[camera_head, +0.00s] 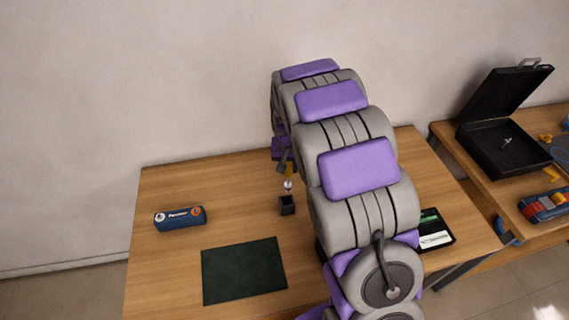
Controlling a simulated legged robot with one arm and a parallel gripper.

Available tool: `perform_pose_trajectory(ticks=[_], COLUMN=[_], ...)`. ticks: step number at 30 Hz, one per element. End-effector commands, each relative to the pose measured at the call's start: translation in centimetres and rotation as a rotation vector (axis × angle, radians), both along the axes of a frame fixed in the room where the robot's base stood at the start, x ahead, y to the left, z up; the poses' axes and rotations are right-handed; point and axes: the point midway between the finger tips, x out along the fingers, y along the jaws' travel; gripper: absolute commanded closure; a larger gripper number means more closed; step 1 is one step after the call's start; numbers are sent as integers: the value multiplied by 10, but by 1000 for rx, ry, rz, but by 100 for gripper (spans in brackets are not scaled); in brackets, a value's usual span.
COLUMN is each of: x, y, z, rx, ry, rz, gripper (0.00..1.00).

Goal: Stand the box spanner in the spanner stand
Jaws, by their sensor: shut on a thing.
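The spanner stand (287,206) is a small dark square holder with an open top, on the wooden table left of my arm. My gripper (286,167) points down just above and behind it, partly hidden by my arm. It is shut on the box spanner (288,185), whose small silvery lower end shows just over the stand's opening. The spanner looks roughly upright. I cannot tell whether its tip is inside the stand or still above it.
A blue box (180,218) with orange and white ends lies at the table's left. A dark green mat (244,270) lies in front. A black tray (436,230) sits right of my arm. An open black case (505,145) stands on the right-hand table.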

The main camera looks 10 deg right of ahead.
Motion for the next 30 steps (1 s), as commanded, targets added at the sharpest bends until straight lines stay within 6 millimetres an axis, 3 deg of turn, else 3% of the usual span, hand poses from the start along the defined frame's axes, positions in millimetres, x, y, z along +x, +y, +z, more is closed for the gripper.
perform_pose_trajectory(ticks=[14,30], x=[-1,0], y=[7,-1], z=[-34,-32], rx=[-7,-5], ry=[3,0], rz=[2,0], gripper=[100,100])
